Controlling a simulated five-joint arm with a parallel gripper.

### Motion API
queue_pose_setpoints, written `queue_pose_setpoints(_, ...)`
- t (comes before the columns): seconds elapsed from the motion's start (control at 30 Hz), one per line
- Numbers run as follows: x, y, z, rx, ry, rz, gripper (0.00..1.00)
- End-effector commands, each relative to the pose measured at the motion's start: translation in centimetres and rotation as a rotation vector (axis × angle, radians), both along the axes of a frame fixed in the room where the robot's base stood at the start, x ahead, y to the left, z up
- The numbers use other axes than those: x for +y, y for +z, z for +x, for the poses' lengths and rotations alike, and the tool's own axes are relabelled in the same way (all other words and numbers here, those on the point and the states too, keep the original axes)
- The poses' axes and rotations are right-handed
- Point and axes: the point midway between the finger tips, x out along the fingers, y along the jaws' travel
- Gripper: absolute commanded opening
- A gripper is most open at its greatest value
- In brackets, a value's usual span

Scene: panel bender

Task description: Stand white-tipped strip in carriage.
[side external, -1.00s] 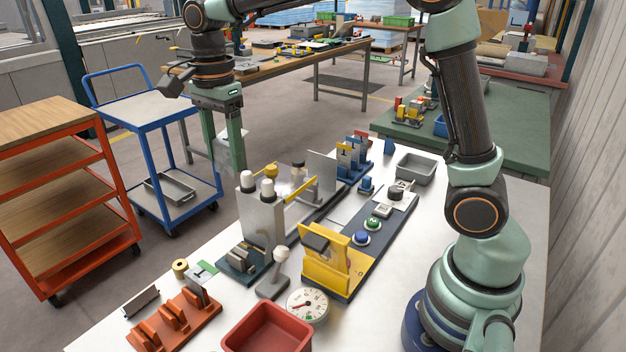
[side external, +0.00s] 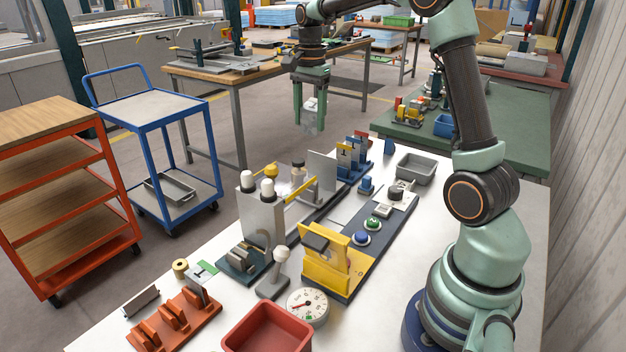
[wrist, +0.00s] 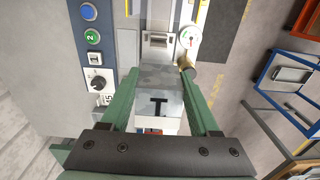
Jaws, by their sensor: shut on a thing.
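My gripper (side external: 312,112) is shut on a grey strip (side external: 314,118), high above the floor beyond the worktable's back edge. In the wrist view the grey strip (wrist: 168,82) lies between the two green fingers, with a dark T-shaped mark and a white band (wrist: 175,124) towards the camera. The bender on the table has an upright grey plate (side external: 254,222) with white-topped posts and a yellow bar. I cannot tell for certain which part is the carriage; a metal block with a slot (wrist: 157,40) shows beyond the strip in the wrist view.
A yellow stand (side external: 326,265), a blue rack of upright pieces (side external: 353,160), a grey tray (side external: 415,168), a red bin (side external: 268,330), an orange rack (side external: 178,322) and a dial (side external: 307,306) stand on the white table. Trolleys stand on the left.

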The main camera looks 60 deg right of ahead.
Motion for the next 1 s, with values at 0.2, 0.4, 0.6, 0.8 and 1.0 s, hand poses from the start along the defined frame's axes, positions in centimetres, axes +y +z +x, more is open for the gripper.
queue_pose_setpoints(0.2,0.2,-4.8,-0.1,0.006,0.001,0.003,0.38)
queue_pose_setpoints(0.4,0.2,-8.6,0.0,0.004,0.0,0.002,0.38)
queue_pose_setpoints(0.6,0.2,-10.0,0.0,0.001,0.0,0.001,0.38)
queue_pose_setpoints(0.8,0.2,-11.4,0.0,0.002,0.0,0.001,0.38)
queue_pose_setpoints(1.0,0.2,-13.1,0.0,0.002,0.0,0.001,0.38)
